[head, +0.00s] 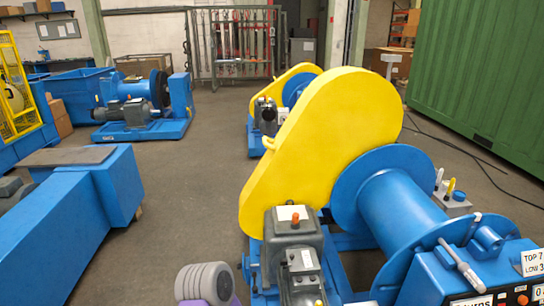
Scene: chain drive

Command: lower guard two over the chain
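A large yellow guard (320,125) stands on the near blue winch and covers the space left of its drum. A small yellow handle (269,143) sticks out from its left edge. A second, smaller yellow guard (287,83) is on the machine behind, partly hidden by the near one. No label shows which of them is guard two. No chain can be made out; the near guard's far side is hidden.
The near winch has a blue drum (400,207), a grey gearbox (292,240) and a control panel (500,290). Another blue machine (146,108) stands at back left. A blue bench (75,205) is at left, a green container (483,80) at right. Grey floor (185,205) between is clear.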

